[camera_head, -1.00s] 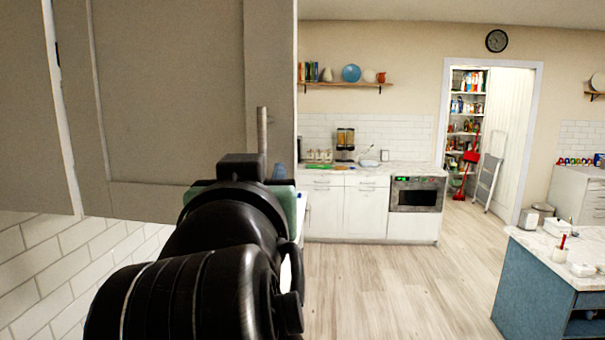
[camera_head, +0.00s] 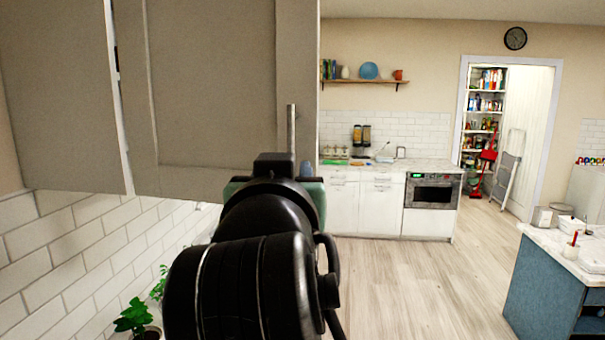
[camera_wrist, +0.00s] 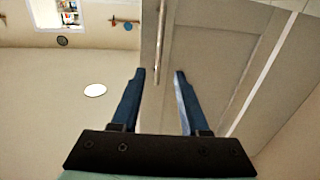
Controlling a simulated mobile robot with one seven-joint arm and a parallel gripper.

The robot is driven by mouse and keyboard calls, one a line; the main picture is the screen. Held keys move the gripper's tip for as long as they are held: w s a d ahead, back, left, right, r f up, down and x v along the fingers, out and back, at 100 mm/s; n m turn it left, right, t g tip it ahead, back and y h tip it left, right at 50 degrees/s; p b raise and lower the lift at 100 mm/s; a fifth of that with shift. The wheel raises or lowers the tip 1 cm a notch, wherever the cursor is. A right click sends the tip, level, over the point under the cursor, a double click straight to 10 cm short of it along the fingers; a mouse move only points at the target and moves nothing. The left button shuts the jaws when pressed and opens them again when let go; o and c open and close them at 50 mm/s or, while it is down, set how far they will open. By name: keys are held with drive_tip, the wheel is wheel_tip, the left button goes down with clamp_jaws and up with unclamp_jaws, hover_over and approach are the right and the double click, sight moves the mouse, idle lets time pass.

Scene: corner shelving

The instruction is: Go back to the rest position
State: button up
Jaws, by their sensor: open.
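My gripper shows in the wrist view (camera_wrist: 160,74), with its two dark blue fingers apart and nothing gripped between them. A metal bar handle (camera_wrist: 161,40) on the grey cabinet door (camera_wrist: 205,50) appears in line with the gap between the fingertips; I cannot tell how far off it is. The vertical handle (camera_head: 291,128) stands up just behind the arm's end.
A white tiled wall (camera_head: 60,250) is close on the left, with a green plant (camera_head: 133,316) below. A blue island (camera_head: 545,290) stands at the right. Wooden floor (camera_head: 430,280) is clear between them. A counter with an oven (camera_head: 432,190) is at the back.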

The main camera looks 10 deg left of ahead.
drive_tip(key=s+d+r+m+t+h+b, duration=0.1)
drive_tip(key=s+d+t+b, duration=0.3)
drive_tip(key=s, duration=0.3)
drive_tip(key=s+d+r+t+h+b, duration=0.1)
drive_tip(key=s+d+t+b, duration=0.3)
drive_tip(key=s, duration=0.4)
drive_tip(key=shift+s+d+r+m+t+h, duration=0.25)
drive_tip(key=shift+d+r+m+t+h, duration=0.25)
drive_tip(key=shift+t, duration=0.3)
